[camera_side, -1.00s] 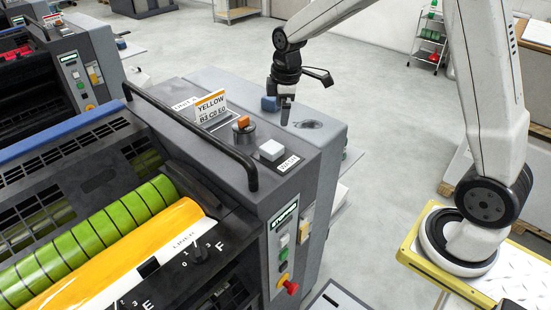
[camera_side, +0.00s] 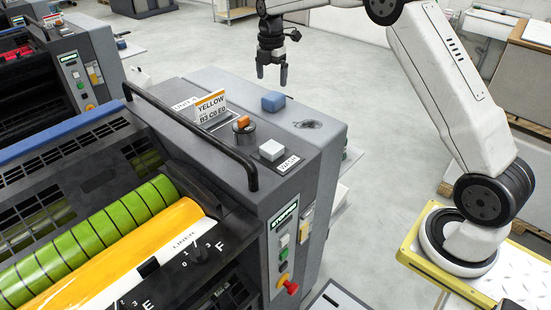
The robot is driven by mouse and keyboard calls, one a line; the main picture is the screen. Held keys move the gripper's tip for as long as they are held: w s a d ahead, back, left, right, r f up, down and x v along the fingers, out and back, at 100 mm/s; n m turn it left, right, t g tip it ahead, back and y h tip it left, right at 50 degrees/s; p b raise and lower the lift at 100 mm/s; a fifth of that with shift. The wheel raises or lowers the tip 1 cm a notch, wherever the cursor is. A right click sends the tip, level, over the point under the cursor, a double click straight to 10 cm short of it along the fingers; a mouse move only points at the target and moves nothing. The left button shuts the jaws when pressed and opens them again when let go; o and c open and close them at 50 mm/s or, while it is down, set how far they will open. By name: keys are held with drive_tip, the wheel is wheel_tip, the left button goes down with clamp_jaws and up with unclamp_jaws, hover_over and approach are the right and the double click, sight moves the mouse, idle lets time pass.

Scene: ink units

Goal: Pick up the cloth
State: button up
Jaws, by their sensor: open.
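A small blue block-like piece (camera_side: 273,102), which looks like the folded cloth, lies on the grey top of the press unit (camera_side: 215,82) near its back edge. My gripper (camera_side: 272,76) hangs above it in the picture, pointing down, with a gap between its two dark fingers. It is open and empty, clear of the blue piece. The whole blue piece shows, with nothing in front of it.
A dark smudged round spot (camera_side: 309,125) lies right of the blue piece. Open floor lies behind.

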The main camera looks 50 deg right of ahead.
sight(271, 97)
drive_tip(key=shift+f, duration=0.15)
drive_tip(key=shift+f, duration=1.2)
drive_tip(key=shift+f, duration=0.1)
drive_tip(key=shift+w+d+f, duration=0.1)
drive_tip(key=shift+f, duration=1.15)
drive_tip(key=shift+w+f, duration=0.1)
drive_tip(key=shift+f, duration=1.15)
drive_tip(key=c, duration=1.1)
